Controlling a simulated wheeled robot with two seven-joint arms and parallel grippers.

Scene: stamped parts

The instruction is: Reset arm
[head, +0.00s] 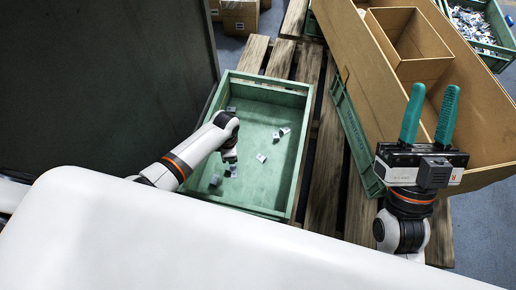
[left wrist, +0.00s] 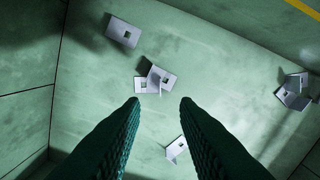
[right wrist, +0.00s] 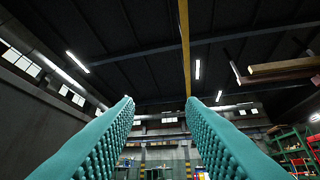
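My right gripper (head: 430,112) is at the right of the head view, in front of the cardboard box, with its green fingers pointing up. It is open and empty; the right wrist view (right wrist: 160,105) shows a gap between the fingers and the hall ceiling beyond. My left arm reaches over the green crate (head: 297,175), and its fingers are hidden in the head view. In the left wrist view my left gripper (left wrist: 160,105) is open and empty, above several small grey stamped parts (left wrist: 155,80) on the crate floor. Parts also show in the head view (head: 261,157).
The crate stands on a wooden pallet (head: 325,170). A large divided cardboard box (head: 365,85) is at the right, close to my right gripper. A second green crate (head: 492,62) with many parts is at the top right. A dark panel (head: 100,80) stands at the left.

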